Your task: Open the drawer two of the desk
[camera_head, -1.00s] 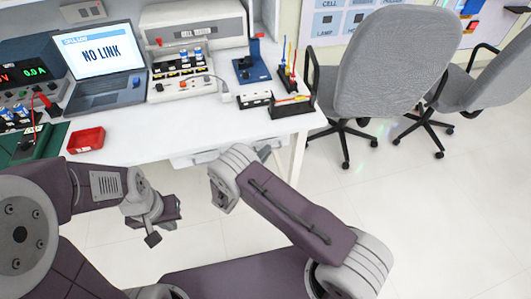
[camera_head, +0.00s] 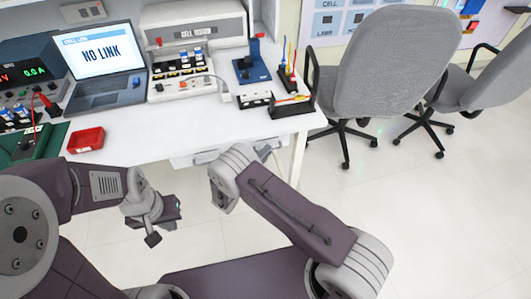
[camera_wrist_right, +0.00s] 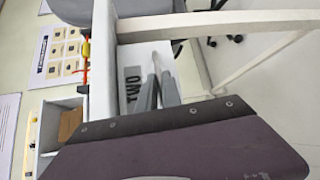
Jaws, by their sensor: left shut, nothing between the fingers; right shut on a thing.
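My right wrist hides part of the fronts there, and I cannot tell how far drawer two stands out. My left gripper (camera_head: 165,225) is shut and empty, low in front of the desk.
The desktop holds a laptop (camera_head: 103,60), a red tray (camera_head: 86,139), a blue device (camera_head: 251,69) and a black cable holder (camera_head: 291,109). A desk leg (camera_head: 299,160) stands right of the drawers. Grey chairs (camera_head: 385,60) stand at right. The floor in front is clear.

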